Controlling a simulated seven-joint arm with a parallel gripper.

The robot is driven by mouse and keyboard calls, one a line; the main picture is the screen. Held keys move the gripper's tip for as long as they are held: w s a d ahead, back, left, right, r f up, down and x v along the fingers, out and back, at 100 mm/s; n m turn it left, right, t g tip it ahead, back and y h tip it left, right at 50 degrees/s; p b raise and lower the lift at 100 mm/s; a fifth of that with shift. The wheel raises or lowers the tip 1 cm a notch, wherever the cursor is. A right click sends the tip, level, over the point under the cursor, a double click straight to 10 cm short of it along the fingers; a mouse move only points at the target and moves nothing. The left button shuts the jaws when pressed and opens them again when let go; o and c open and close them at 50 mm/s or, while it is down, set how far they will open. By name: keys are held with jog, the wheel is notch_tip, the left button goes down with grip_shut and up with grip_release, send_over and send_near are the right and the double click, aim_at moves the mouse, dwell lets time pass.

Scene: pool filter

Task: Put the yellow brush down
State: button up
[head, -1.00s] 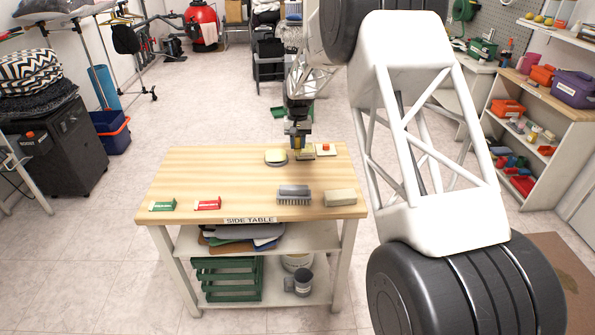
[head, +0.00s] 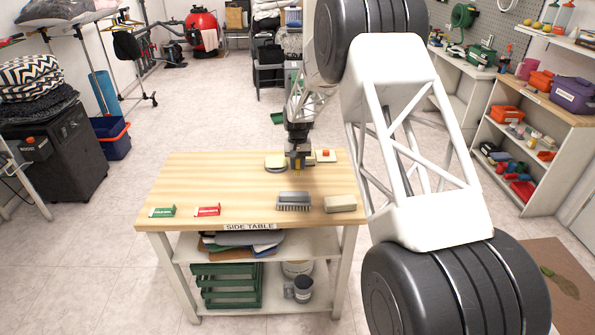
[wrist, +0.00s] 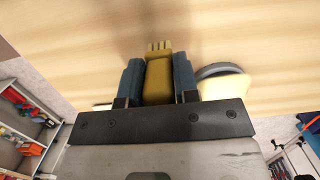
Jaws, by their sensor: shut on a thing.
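The yellow brush (wrist: 159,78) is between the two blue-grey fingers of my gripper (wrist: 158,68) in the wrist view. Its pale bristle end points away from the camera, toward the wooden tabletop. In the head view, my gripper (head: 298,166) is over the rear middle of the side table (head: 190,185), with a bit of yellow showing at its tip. The gripper is shut on the brush. I cannot tell whether the brush touches the tabletop.
A round pale pad (head: 275,161) is left of the gripper; a white block with an orange top (head: 326,155) is right. A grey brush (head: 294,201) and a beige block (head: 340,204) lie in front. Green (head: 162,212) and red (head: 207,210) labelled items lie front left.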

aim_at(298, 170)
jog(key=shift+f, duration=1.55)
jog(key=shift+f, duration=0.1)
jog(key=o, duration=0.9)
jog(key=r, duration=0.4)
jog(key=w+r, duration=0.1)
jog(key=r, duration=0.7)
jog(key=shift+w, duration=0.35)
jog(key=shift+r, duration=0.1)
